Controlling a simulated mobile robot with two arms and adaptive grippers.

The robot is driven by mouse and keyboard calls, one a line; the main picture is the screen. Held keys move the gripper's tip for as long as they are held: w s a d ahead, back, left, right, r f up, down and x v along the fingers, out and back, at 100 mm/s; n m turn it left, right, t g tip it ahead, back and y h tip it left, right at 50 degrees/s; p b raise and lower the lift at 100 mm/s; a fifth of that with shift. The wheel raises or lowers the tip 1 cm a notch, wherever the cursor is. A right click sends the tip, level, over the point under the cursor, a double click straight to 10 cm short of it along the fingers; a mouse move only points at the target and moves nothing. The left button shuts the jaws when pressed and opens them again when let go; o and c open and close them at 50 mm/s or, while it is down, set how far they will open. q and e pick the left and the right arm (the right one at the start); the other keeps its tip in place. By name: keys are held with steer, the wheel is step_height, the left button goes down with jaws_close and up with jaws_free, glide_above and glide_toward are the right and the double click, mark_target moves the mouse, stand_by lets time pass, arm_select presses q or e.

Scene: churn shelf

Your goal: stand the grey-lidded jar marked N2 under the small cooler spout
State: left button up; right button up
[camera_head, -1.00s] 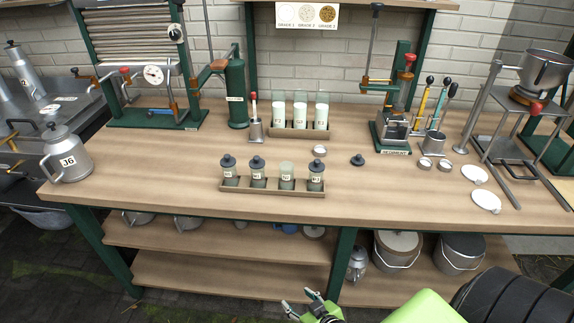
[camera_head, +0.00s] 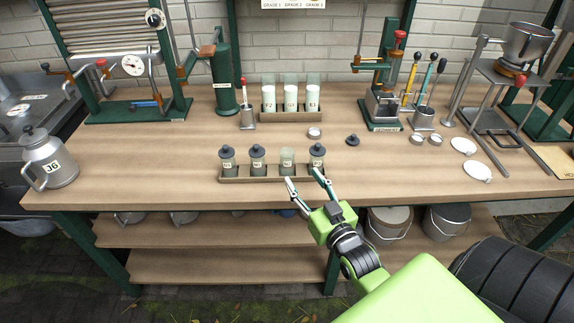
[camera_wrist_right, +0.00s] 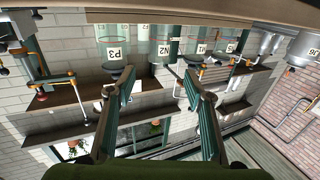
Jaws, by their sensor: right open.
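Several jars stand in a low wooden rack (camera_head: 262,180) at the front of the bench. In the right wrist view, which is upside down, a jar that appears marked N2 (camera_wrist_right: 163,49) stands beside one marked P3 (camera_wrist_right: 113,52). This seems to match the pale-topped jar (camera_head: 287,161) in the head view, where I see no dark lid on it. My right gripper (camera_head: 302,176) is open and empty, just in front of the rack's right half. The ribbed unit (camera_head: 98,40) at the back left looks like the cooler; I cannot make out its spout clearly. My left gripper is out of view.
A loose dark lid (camera_head: 352,140) and a small pale cap (camera_head: 314,133) lie behind the rack. A milk can (camera_head: 46,160) stands at the left, a green cylinder (camera_head: 223,85) at the back. White discs (camera_head: 477,172) lie at the right.

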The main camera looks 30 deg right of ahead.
mark_target(290, 160)
steer(key=w, duration=0.2)
steer(key=w+b, duration=0.1)
steer(key=w, duration=0.1)
steer(key=w+d+b, duration=0.1)
steer(key=w, duration=0.1)
steer(key=shift+f, duration=0.1)
steer(key=w+b, duration=0.2)
steer(key=w, duration=0.1)
steer(key=w+d+b, duration=0.1)
steer(key=w, duration=0.1)
steer(key=shift+w+f, duration=0.1)
steer(key=shift+w, duration=0.05)
steer(key=shift+c, duration=0.4)
jaws_close()
steer(key=shift+r, duration=0.2)
